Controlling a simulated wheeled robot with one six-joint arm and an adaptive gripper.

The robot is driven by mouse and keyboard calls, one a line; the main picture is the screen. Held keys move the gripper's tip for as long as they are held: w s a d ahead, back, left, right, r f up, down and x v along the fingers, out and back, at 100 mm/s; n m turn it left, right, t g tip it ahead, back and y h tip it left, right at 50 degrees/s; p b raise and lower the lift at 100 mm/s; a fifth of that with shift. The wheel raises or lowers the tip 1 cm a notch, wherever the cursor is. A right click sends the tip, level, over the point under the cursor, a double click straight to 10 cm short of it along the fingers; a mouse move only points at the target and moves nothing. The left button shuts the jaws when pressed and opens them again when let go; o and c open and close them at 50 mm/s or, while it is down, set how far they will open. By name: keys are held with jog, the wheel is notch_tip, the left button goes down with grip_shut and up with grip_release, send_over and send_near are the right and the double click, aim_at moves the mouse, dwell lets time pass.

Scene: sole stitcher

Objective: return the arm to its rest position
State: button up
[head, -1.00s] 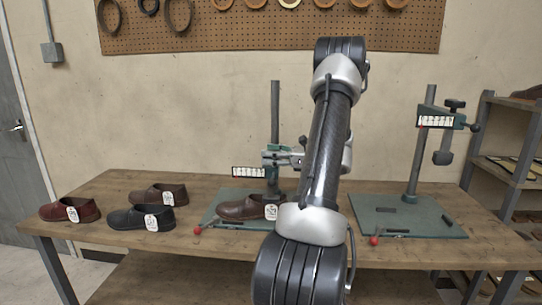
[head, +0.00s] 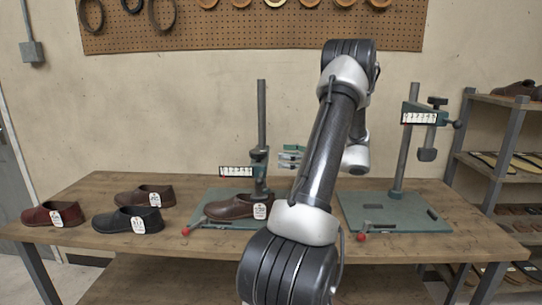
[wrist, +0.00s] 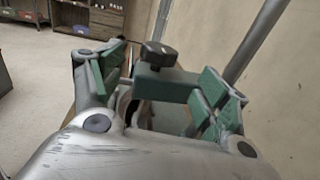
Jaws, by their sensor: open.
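My gripper (head: 290,156) is at the left stitching stand's post (head: 262,115), just right of it, above the brown shoe. Its green-padded fingers are spread open and point left. In the wrist view, the fingers of my gripper (wrist: 162,88) stand apart, with the stand's green head (wrist: 165,85) and black knob (wrist: 156,54) showing between or beyond them; I cannot tell whether they touch. My arm (head: 330,150) rises at the middle of the head view and bends back down behind itself, hiding part of the wrist.
A brown tagged shoe (head: 235,207) lies on the left stand's green base. Three tagged shoes, red (head: 52,214), black (head: 128,220) and brown (head: 146,196), stand at the table's left. A second stand (head: 400,212) is at right, near a shelf (head: 500,140).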

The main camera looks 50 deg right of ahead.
jog(key=shift+v, duration=0.95)
